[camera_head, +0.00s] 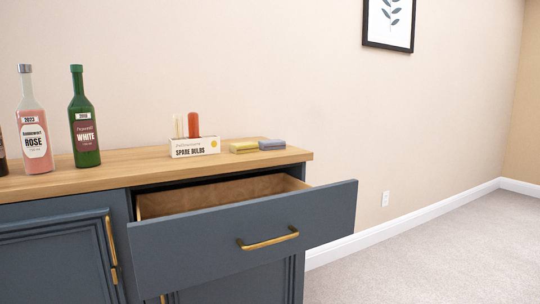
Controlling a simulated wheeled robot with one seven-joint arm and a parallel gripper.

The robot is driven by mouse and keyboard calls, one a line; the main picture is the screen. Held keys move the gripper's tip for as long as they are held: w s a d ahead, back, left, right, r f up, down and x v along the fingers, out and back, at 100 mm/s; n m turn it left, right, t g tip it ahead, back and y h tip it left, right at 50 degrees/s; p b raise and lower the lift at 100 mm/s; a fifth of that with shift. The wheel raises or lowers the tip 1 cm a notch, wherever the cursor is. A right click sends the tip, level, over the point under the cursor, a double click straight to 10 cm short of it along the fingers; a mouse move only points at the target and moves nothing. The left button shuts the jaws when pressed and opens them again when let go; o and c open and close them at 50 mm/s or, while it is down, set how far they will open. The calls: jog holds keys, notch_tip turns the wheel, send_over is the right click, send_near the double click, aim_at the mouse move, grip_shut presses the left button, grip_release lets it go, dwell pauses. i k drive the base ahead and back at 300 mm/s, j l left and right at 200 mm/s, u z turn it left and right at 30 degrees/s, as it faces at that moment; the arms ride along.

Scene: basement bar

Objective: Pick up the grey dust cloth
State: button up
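A small folded grey-blue cloth (272,144) lies flat on the wooden top of the cabinet, near its right end. A folded yellow cloth (243,147) lies just to its left, very close to it; whether they touch is hard to tell. My gripper is not in view.
A dark blue drawer (245,233) with a brass handle stands pulled out below the cloths. A "Spare Bulbs" box (195,147) stands left of them. A rosé bottle (34,130) and a green wine bottle (83,125) stand farther left. Carpet (440,250) at right is clear.

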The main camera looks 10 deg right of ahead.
aim_at(272, 144)
jog(key=i+l+z, duration=0.2)
jog(key=z, duration=0.2)
jog(key=i+l+z, duration=0.15)
jog(key=i+z, duration=0.8)
jog(key=z, duration=0.2)
jog(key=i+l, duration=0.1)
jog(key=i, duration=0.3)
jog(key=i+l+u, duration=0.1)
jog(key=i, duration=0.25)
